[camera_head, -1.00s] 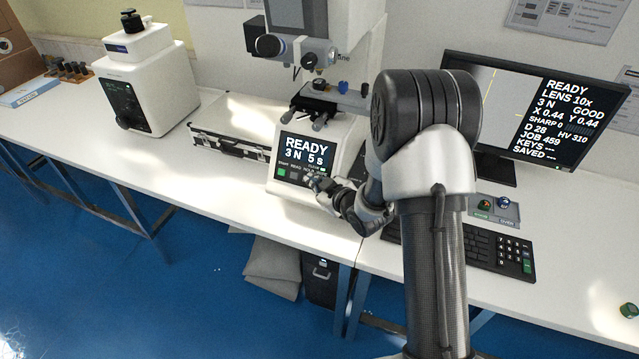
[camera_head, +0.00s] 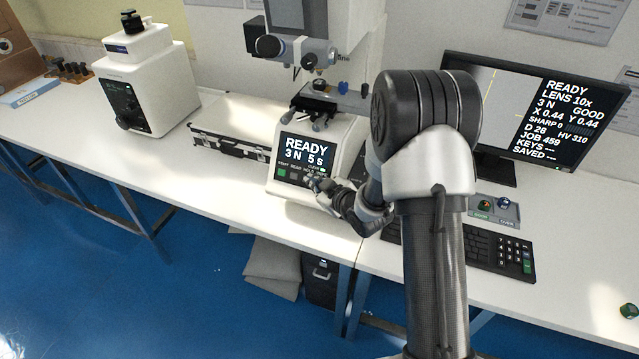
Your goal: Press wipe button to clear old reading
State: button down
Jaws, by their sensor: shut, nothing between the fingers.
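The hardness tester (camera_head: 345,150) stands on the bench at the centre, with its front panel facing me. Its screen (camera_head: 306,151) reads READY, 3 N, 5 s. Below the screen is a row of small labelled buttons, with a green one (camera_head: 281,172) at the left end. My gripper (camera_head: 312,182) is shut and empty at the right part of this row, close to the panel. It covers the buttons there, so I cannot tell which one is the wipe button or whether the fingertips touch it.
A monitor (camera_head: 480,110) stands at the right, with a keyboard (camera_head: 480,247) and a small button box (camera_head: 494,209) in front. A black-edged case (camera_head: 228,146) lies left of the tester. A white instrument (camera_head: 150,85) stands further left. The bench front left is clear.

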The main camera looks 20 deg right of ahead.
jog(key=shift+w+f, duration=0.1)
jog(key=shift+w+d+f+b, duration=0.15)
jog(key=shift+w+d+b, duration=0.1)
jog(key=shift+b, duration=0.1)
jog(key=shift+w+d+f, duration=0.15)
dwell(0.7)
dwell(0.5)
jog(key=shift+s+a+r, duration=0.4)
jog(key=shift+s, duration=0.1)
jog(key=shift+s+a+r, duration=0.65)
jog(key=shift+s, duration=0.25)
jog(key=shift+s+a+r, duration=0.6)
jog(key=shift+s+r, duration=0.05)
jog(key=shift+s, duration=0.2)
